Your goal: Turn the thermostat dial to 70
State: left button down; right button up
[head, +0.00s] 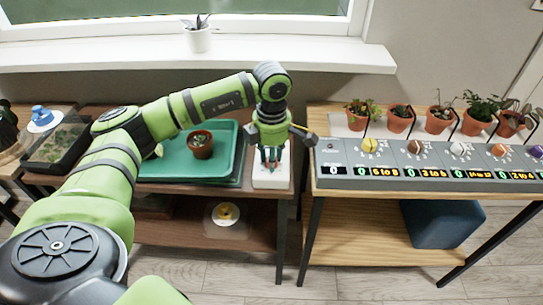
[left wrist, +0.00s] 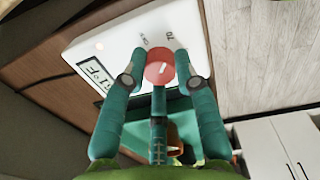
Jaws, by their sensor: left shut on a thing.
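The thermostat is a white box (head: 271,180) at the right end of the dark wooden table in the head view. In the left wrist view its white face (left wrist: 112,45) carries a red round dial (left wrist: 160,66) with a small pale pointer mark. Dark printed marks stand beyond the dial, and one reads like 70. A small display (left wrist: 97,76) is partly covered by a finger, and I cannot read it surely. My left gripper (head: 270,158) comes down from above with its teal fingers closed around the dial. My right gripper is out of view.
A green tray (head: 222,137) with a small potted plant (head: 200,145) lies left of the thermostat. To the right, past a gap, a light wooden table holds a grey panel (head: 425,170) with coloured knobs and several potted plants behind. A windowsill (head: 190,54) runs along the back.

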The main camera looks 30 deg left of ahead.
pick_arm(q)
jog(key=c, duration=0.9)
grip_release()
jog(key=shift+f, duration=0.1)
jog(key=shift+c, duration=0.2)
notch_tip(320, 180, up, 12)
jog(key=shift+s+d, duration=0.15)
jog(key=shift+s, duration=0.05)
